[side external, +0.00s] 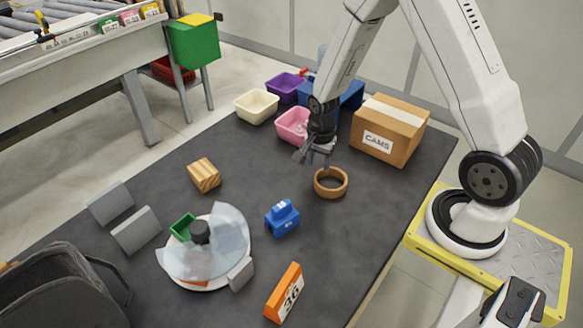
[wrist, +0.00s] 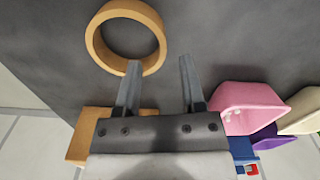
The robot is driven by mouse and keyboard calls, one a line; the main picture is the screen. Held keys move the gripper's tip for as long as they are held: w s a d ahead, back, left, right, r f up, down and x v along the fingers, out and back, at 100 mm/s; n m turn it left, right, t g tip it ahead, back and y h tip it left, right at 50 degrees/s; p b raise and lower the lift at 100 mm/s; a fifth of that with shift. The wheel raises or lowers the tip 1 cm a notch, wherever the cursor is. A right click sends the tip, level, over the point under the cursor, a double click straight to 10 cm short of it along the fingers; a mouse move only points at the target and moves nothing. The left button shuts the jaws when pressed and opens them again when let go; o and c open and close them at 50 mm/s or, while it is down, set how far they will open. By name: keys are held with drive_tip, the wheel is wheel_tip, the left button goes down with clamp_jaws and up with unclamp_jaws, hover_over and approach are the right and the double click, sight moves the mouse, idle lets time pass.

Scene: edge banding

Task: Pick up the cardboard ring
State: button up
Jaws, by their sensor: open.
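The cardboard ring (side external: 331,190) is a tan hoop lying flat on the dark table in the side external view. In the wrist view the ring (wrist: 93,36) is at the upper left, whole in view except where a fingertip overlaps its lower rim. My gripper (side external: 312,158) is open and empty, above the table just behind the ring in the side view. In the wrist view my gripper (wrist: 160,64) has its two fingers apart; the left fingertip overlaps the ring's lower right edge, and the right finger is clear of it. I cannot tell whether they touch.
A cardboard box (side external: 382,140) stands behind the ring to the right. A pink bin (side external: 288,127), a purple bin (side external: 283,88) and a cream bin (side external: 254,108) stand at the back. A blue block-like object (side external: 281,221) and an orange sign (side external: 284,296) are nearer. Table around the ring is clear.

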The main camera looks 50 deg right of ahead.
sight(317, 173)
drive_tip(key=shift+w+f, duration=0.15)
drive_tip(key=shift+f, duration=2.45)
drive_tip(key=shift+c, duration=0.2)
clamp_jaws()
